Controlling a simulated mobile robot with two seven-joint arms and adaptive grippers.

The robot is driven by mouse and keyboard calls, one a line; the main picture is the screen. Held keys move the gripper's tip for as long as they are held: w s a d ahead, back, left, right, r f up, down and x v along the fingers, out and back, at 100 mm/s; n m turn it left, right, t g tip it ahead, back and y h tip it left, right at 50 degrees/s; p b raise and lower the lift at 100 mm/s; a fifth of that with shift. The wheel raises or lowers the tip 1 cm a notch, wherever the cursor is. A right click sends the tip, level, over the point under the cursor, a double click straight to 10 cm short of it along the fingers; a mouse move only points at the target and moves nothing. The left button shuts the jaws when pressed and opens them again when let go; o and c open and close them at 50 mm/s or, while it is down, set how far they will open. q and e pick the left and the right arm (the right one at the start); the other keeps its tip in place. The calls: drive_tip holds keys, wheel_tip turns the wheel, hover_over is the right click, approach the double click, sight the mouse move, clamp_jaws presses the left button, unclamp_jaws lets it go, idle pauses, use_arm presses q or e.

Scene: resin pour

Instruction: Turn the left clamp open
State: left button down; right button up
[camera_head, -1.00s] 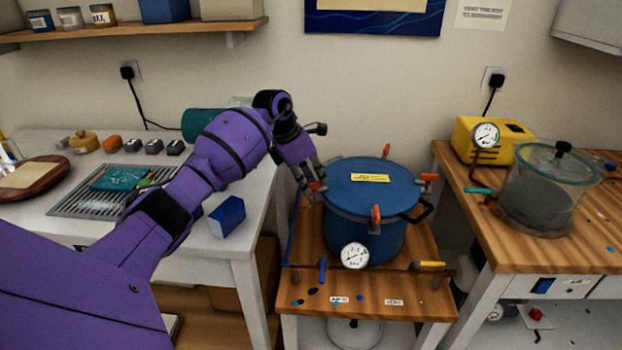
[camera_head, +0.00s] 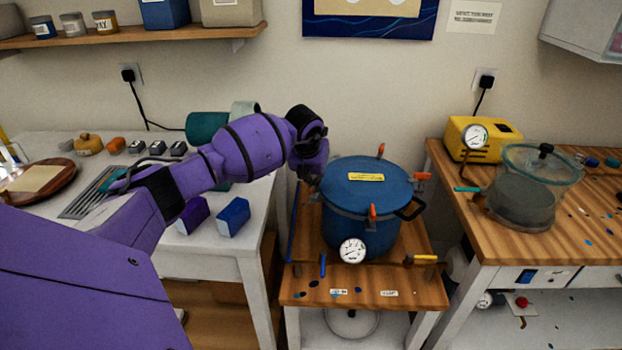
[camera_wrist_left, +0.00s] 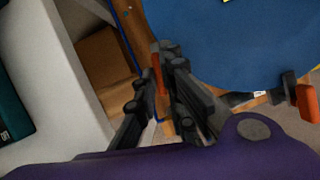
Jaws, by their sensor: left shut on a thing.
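The blue pressure pot (camera_head: 345,185) stands on the small wooden table, its lid flat with a yellow label. My left gripper (camera_head: 312,182) is at the pot's left rim. In the left wrist view, its fingers (camera_wrist_left: 160,88) are shut on the orange handle of the left clamp (camera_wrist_left: 157,66), which stands between the fingertips. In the head view my wrist hides that clamp. Other orange clamp handles show at the back (camera_head: 381,150), right (camera_head: 422,176) and front (camera_head: 372,212) of the lid. My right gripper is out of view.
A pressure gauge (camera_head: 352,250) is on the pot's front, with a black side handle (camera_head: 411,209) at right. A blue box (camera_head: 233,216) stands on the white bench's right edge. The right bench holds a yellow pump (camera_head: 483,138) and a glass-lidded chamber (camera_head: 527,190).

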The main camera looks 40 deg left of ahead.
use_arm(q)
drive_tip(key=n, duration=0.1)
drive_tip(key=n+y, duration=0.1)
drive_tip(key=n, duration=0.1)
drive_tip(key=shift+w+d+r+n+g+p, duration=0.1)
drive_tip(key=shift+d+n+g+p, duration=0.05)
drive_tip(key=shift+n+g+p, duration=0.2)
drive_tip(key=shift+d+n+g+y, duration=0.1)
drive_tip(key=shift+n+g+y, duration=0.45)
drive_tip(key=shift+n, duration=1)
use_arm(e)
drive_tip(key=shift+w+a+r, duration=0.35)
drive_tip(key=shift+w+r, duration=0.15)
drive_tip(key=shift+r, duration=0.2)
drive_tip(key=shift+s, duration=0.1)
use_arm(q)
drive_tip(key=c, duration=1.8)
unclamp_jaws()
drive_tip(key=shift+c, duration=0.2)
drive_tip(key=shift+d+r, duration=0.1)
drive_tip(key=shift+r, duration=0.25)
drive_tip(key=v, duration=1.1)
